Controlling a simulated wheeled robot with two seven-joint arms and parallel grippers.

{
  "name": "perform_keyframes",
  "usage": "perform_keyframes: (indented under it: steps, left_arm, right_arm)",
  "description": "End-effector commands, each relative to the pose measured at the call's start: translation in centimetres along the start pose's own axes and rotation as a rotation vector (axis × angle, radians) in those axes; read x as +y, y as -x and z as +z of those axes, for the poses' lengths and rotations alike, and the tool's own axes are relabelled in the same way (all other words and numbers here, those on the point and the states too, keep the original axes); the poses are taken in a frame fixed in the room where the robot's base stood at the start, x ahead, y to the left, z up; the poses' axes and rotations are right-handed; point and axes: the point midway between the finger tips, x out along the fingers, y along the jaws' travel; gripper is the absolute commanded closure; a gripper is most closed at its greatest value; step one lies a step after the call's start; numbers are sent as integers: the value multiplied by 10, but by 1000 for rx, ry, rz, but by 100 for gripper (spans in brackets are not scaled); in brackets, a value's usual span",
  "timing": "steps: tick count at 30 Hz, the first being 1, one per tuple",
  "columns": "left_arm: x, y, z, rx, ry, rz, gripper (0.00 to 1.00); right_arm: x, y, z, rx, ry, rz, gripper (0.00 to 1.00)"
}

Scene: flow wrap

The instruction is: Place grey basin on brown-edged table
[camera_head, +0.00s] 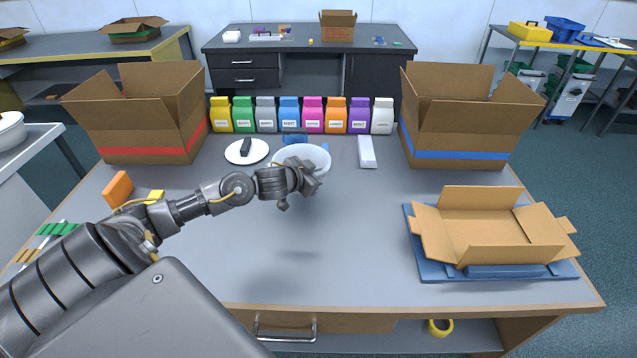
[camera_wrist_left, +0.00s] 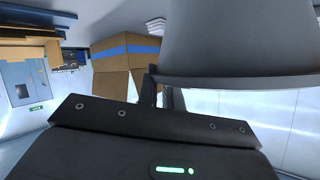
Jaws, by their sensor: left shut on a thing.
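The grey basin (camera_head: 304,157) looks pale, round and bowl-like, and is at the middle of the head view. My left gripper (camera_head: 311,175) is shut on its near side, and partly hides it. In the left wrist view the basin (camera_wrist_left: 235,40) fills the upper right, with its rim between the fingers of the gripper (camera_wrist_left: 163,88). A faint shadow on the brown-edged table (camera_head: 370,250) lies below my arm, so the basin appears held above the top. My right gripper is in neither view.
Open cartons with a red band (camera_head: 155,146) and a blue band (camera_head: 455,154) stand at the back corners. Several coloured bags (camera_head: 290,115) line the back. A white plate (camera_head: 237,153) lies left of the basin. An open box (camera_head: 490,253) is front right. The front middle is clear.

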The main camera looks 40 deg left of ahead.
Motion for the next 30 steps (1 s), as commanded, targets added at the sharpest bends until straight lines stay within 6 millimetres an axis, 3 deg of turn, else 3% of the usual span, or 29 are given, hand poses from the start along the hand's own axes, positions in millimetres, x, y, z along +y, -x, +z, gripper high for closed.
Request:
perform_keyframes:
  steps: [6, 13, 22, 29, 30]
  left_arm:
    - [-6, -32, 19, 1, 2, 0, 100]
    - [-6, -38, 23, 1, -1, 1, 100]
    - [0, -55, 50, 0, 0, 1, 100]
    - [1, -57, 53, 1, -1, 1, 100]
    - [2, -57, 53, 0, -1, 1, 89]
  right_arm:
    - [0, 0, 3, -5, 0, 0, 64]
    - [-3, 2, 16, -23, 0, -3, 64]
    - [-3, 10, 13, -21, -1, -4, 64]
    - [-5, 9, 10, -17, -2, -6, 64]
    - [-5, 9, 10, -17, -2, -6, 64]
